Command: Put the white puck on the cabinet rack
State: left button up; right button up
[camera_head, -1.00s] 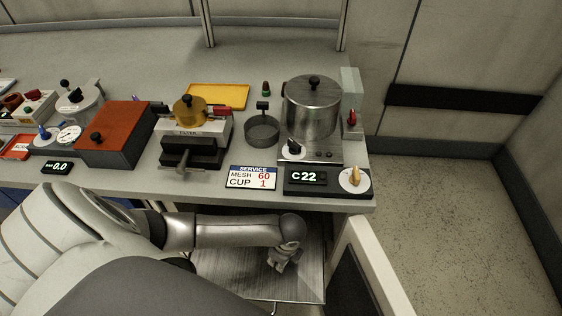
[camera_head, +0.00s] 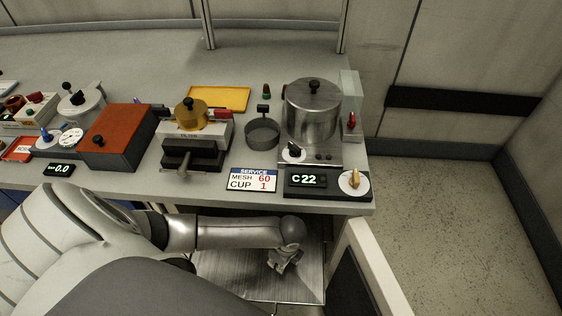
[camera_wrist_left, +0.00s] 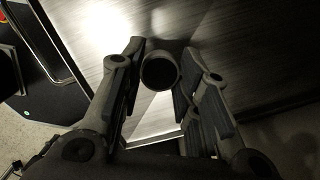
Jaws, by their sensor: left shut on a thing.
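My left gripper (camera_head: 284,264) reaches in under the counter, over a grey metal shelf (camera_head: 225,272) of the cabinet. In the left wrist view the fingers of the left gripper (camera_wrist_left: 160,88) stand on both sides of a round piece (camera_wrist_left: 160,71), shut on it. The piece has a grey rim and a dark face in shadow; I take it for the white puck, though its colour does not show. The brushed shelf (camera_wrist_left: 255,55) lies behind it. I cannot tell whether the piece touches the shelf. In the head view the gripper hides it. My right gripper is not in view.
The counter edge runs above my arm. An open cabinet door (camera_head: 372,268) stands to the right of the shelf. On the counter are a steel pot (camera_head: 312,112), a C22 display (camera_head: 306,181), a sieve (camera_head: 263,134) and a red-topped box (camera_head: 118,135). Floor at right is clear.

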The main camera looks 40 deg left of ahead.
pick_arm(q)
jog(key=shift+f, duration=0.15)
jog(key=shift+f, duration=0.55)
jog(key=shift+f+b, duration=0.55)
jog(key=shift+f, duration=0.25)
jog(key=shift+f, duration=0.4)
dwell(0.9)
jog(key=shift+f, duration=0.15)
dwell(0.6)
jog(key=o, duration=0.9)
jog(key=shift+c, duration=0.2)
jog(key=o, duration=0.3)
